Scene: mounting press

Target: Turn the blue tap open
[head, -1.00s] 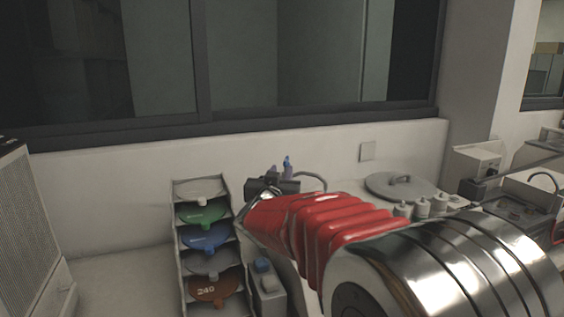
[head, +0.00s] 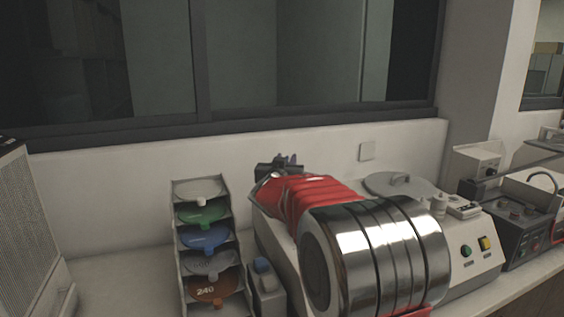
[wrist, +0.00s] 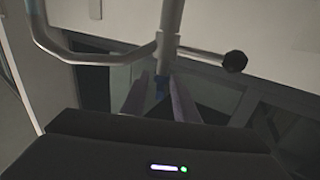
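In the wrist view the blue tap (wrist: 160,88) shows as a small blue piece below a grey vertical pipe. My gripper (wrist: 159,78) has its two purple-grey fingers on either side of it, with a gap between them. Contact with the tap cannot be made out. In the head view my gripper (head: 281,160) is small and dark beyond the red arm section, near the back wall. The blue tap cannot be made out there.
In the wrist view a lever with a black knob (wrist: 235,61) sticks out right of the pipe, and a bent tube (wrist: 90,57) runs left. The head view shows a rack of coloured discs (head: 205,236), a bottle holder (head: 266,290) and a grey machine (head: 470,240).

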